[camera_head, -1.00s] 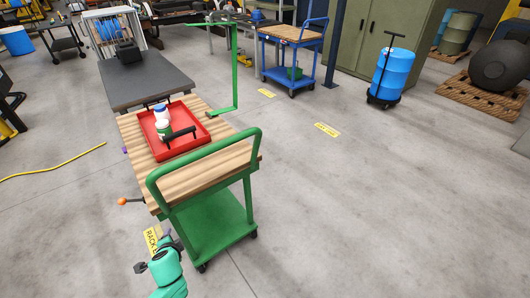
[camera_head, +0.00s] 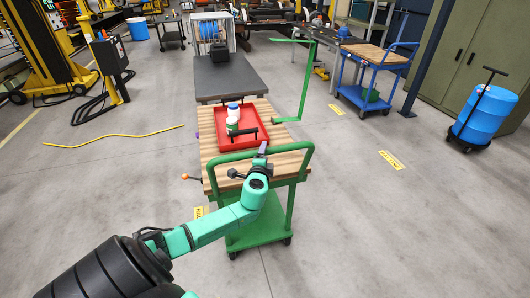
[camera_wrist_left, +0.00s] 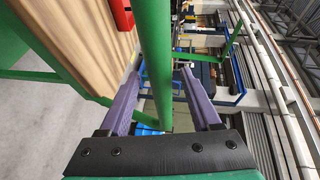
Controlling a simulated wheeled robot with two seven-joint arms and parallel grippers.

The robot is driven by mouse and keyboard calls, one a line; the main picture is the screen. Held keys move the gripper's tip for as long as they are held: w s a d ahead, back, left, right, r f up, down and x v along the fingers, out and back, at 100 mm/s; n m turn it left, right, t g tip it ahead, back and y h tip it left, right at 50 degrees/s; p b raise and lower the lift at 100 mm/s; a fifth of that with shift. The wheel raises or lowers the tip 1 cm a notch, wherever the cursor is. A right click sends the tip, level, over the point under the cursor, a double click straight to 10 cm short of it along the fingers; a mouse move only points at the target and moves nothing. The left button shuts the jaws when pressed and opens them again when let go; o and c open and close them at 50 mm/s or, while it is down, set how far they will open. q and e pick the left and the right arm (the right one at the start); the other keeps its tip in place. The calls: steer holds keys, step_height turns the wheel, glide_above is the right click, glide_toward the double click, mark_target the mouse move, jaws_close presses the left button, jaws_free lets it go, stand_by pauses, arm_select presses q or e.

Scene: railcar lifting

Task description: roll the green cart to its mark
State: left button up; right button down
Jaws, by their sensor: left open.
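The green cart (camera_head: 256,232) stands in the middle of the head view, with a wooden top and a green push handle (camera_head: 300,147) at its near end. The handle bar also shows in the left wrist view (camera_wrist_left: 154,50). My left gripper (camera_head: 263,150) is at the handle, its purple fingers open. In the left wrist view the bar runs between the two fingers (camera_wrist_left: 160,90); contact cannot be told. Yellow floor labels lie right of the cart (camera_head: 390,160), farther back (camera_head: 336,109) and partly hidden at its near left (camera_head: 199,212). My right gripper is not in view.
A red tray (camera_head: 228,143) with bottles sits on the cart top. A dark table (camera_head: 230,82) stands just beyond the cart. A blue cart (camera_head: 360,100) and a blue drum (camera_head: 483,115) stand to the right.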

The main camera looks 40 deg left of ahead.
arm_select(q)
steer(key=shift+x, duration=0.75)
steer(key=shift+s, duration=0.15)
jaws_close()
stand_by(0.7)
